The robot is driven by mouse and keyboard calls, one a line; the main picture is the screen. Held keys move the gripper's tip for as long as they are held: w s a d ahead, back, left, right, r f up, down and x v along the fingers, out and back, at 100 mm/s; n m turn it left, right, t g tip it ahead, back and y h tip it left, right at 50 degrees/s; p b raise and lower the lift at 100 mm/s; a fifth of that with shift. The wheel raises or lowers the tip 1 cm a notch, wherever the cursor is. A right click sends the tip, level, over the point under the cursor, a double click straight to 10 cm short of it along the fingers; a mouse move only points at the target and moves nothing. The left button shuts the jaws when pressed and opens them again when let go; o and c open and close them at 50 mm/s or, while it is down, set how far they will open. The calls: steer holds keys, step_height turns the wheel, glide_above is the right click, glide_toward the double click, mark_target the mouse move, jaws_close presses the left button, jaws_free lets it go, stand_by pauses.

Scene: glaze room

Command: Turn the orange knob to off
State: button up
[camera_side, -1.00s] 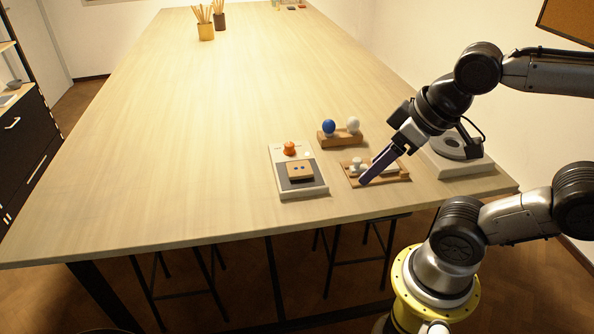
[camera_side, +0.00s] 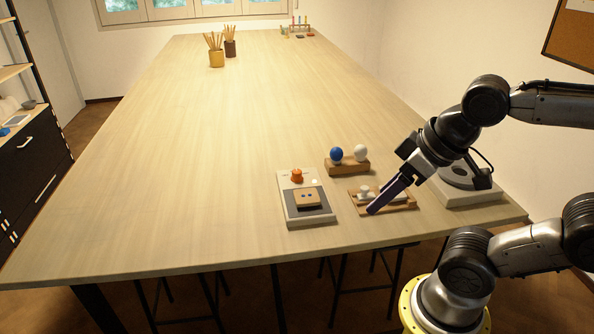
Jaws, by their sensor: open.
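The orange knob (camera_side: 297,175) stands at the back of a pale panel box (camera_side: 283,204) near the front of the table. Which way the knob points is too small to tell. My gripper (camera_side: 374,208) is to the right of the panel box, clear of the knob. Its dark purple fingers slant down to the left over a small wooden board (camera_side: 400,204) with a white-topped piece (camera_side: 364,190). The fingers are seen nearly edge-on, open, with nothing visible between them. I cannot tell whether the tips touch the board.
A wooden block (camera_side: 309,198) with two blue dots sits on the panel's grey area. Behind the small board, a wooden stand (camera_side: 347,168) bears a blue ball (camera_side: 336,154) and a white ball (camera_side: 361,152). A pale base (camera_side: 470,193) stands at right. The table's left side is clear.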

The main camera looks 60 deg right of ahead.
steer(key=w+r+m, duration=0.4)
steer(key=r+m, duration=0.3)
steer(key=w+d+r+m+g, duration=0.2)
steer(key=w+d+r+m, duration=0.15)
steer(key=w, duration=0.45)
steer(key=m+g, duration=0.3)
steer(key=m, duration=0.2)
glide_above(297, 171)
step_height(297, 171, down, 9)
step_height(297, 171, down, 13)
steer(key=shift+r, duration=0.15)
